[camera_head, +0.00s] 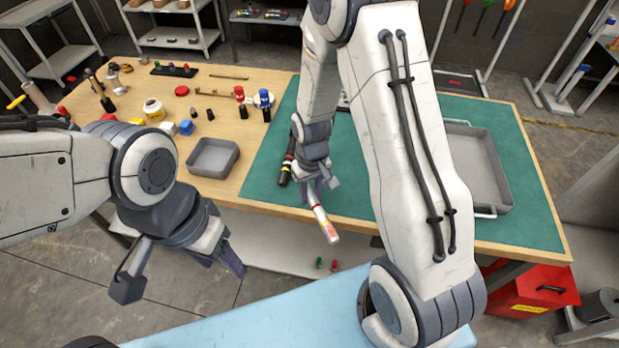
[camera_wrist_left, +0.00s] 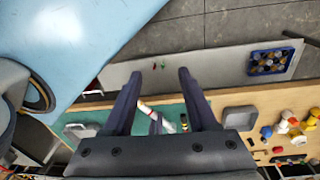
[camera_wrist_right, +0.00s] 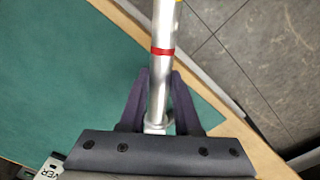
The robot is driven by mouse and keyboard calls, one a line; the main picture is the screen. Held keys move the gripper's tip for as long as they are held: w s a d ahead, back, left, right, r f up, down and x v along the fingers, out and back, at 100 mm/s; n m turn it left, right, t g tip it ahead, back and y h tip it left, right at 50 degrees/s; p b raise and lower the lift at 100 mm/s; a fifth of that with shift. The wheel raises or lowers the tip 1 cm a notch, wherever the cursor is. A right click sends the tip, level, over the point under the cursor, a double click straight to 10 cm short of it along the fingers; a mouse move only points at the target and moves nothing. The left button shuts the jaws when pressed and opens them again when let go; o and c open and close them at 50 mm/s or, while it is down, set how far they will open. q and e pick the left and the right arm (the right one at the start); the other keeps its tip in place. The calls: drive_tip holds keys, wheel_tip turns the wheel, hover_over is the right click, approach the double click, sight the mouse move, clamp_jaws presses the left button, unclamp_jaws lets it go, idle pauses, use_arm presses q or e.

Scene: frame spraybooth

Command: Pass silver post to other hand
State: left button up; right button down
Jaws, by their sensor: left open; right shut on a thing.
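The silver post (camera_head: 319,212) is a thin metal rod with a red band and an orange-red end. My right gripper (camera_head: 317,184) is shut on its upper end, near the front edge of the table, and the post slants down toward the lower right. In the right wrist view the post (camera_wrist_right: 159,60) runs out from between the fingers of the right gripper (camera_wrist_right: 158,90). My left gripper (camera_head: 190,272) is open and empty, left of the post and apart from it. In the left wrist view the post (camera_wrist_left: 147,109) shows beyond the open fingers of the left gripper (camera_wrist_left: 158,80).
A green mat (camera_head: 520,170) covers the table's right side, with a grey tray (camera_head: 488,165) on it. A small grey bin (camera_head: 213,158) and several bottles and small parts stand on the wooden left side. A dark cylinder (camera_head: 287,165) lies on the mat beside my right gripper.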

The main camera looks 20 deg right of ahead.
use_arm(q)
drive_tip(key=shift+o, duration=1.4)
drive_tip(key=w+a+f+m+g+y, duration=0.15)
drive_tip(key=w+a+m, duration=0.25)
drive_tip(key=w+m, duration=0.7)
drive_tip(key=w+d+r+m, duration=0.15)
drive_tip(key=w+m, duration=0.25)
drive_tip(key=w, duration=0.4)
drive_tip(key=w+d+m+t, duration=0.1)
drive_tip(key=w+d+m, duration=0.2)
drive_tip(key=w, duration=0.5)
drive_tip(key=w+d+m, duration=0.2)
drive_tip(key=w+m, duration=0.2)
drive_tip(key=w, duration=0.3)
wheel_tip(320, 180, down, 11)
use_arm(e)
drive_tip(key=w+a+r+n, duration=0.3)
drive_tip(key=a+r, duration=0.1)
drive_tip(key=a, duration=0.3)
drive_tip(key=w+a+r+n, duration=0.3)
drive_tip(key=a+r, duration=0.1)
drive_tip(key=a, duration=0.3)
drive_tip(key=shift+w+r, duration=0.3)
drive_tip(key=shift+w, duration=0.1)
use_arm(q)
drive_tip(key=shift+w+f, duration=0.1)
